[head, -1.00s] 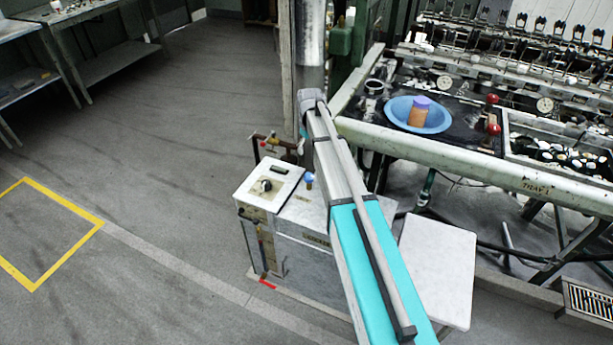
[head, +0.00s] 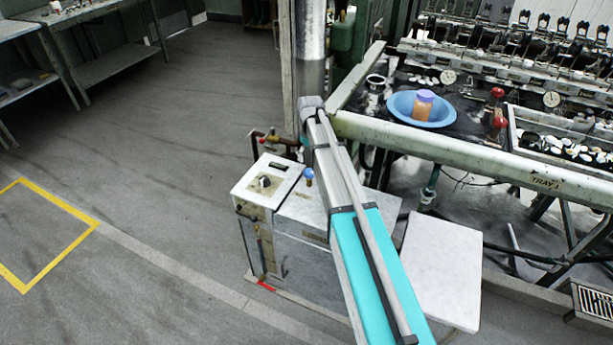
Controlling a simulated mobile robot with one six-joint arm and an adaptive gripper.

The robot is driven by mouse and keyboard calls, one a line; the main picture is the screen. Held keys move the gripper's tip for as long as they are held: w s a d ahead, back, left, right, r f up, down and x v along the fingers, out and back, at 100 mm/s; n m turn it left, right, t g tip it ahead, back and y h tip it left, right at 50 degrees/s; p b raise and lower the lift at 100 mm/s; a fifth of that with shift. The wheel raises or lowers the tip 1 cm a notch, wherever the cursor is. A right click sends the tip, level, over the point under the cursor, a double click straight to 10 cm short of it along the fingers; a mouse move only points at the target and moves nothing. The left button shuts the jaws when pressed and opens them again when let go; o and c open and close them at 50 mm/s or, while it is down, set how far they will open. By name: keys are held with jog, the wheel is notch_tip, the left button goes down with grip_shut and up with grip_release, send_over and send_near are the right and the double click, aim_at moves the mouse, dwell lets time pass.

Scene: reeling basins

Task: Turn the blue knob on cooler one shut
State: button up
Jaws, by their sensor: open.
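The blue knob (head: 309,177) sits upright on a short stem on top of the pale metal cooler box (head: 290,240), just left of my arm. A label on the cooler's front is too small to read surely, and my arm covers the cooler's right part. My teal and grey arm reaches from the bottom edge up past the knob to a grey joint above and behind it. My gripper does not show; I cannot tell where its fingers are relative to the knob.
A white control panel (head: 267,180) with a black dial stands left of the knob. Red-handled pipework (head: 275,139) is behind it. A white slab (head: 439,268) lies right of my arm. A blue bowl (head: 401,104) holds a jar (head: 423,108).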

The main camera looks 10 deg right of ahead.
aim_at(310, 171)
jog(key=shift+f+b, duration=3.55)
jog(key=shift+f, duration=0.3)
